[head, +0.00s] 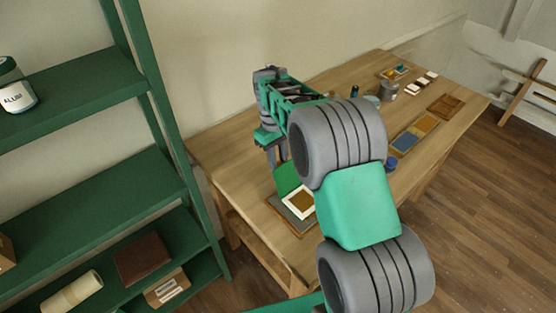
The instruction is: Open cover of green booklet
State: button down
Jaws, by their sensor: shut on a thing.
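The green booklet lies on the wooden table, with its green cover (287,178) raised at a tilt on the far side. Its white inner page (288,210) with a brown square shows in front of the cover. The booklet rests on a grey board with a brown edge. My gripper (278,160) points down at the cover's upper edge and is shut on it. My arm hides the area to the right of the booklet, and the exact contact at the fingertips is small.
The wooden table (228,145) stands against the wall, bare at its left end. Toward its far end are blue and yellow panels (405,141), a jar (389,90), a dark brown board (446,105) and small blocks. A green shelf (90,82) stands close on the left.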

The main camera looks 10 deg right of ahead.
jog(key=shift+f, duration=0.15)
jog(key=c, duration=1.3)
grip_release()
jog(key=shift+a, duration=0.1)
jog(key=shift+o, duration=0.7)
notch_tip(320, 180, up, 8)
jog(key=shift+w+a, duration=0.15)
jog(key=shift+w, duration=0.3)
jog(key=shift+f, duration=0.1)
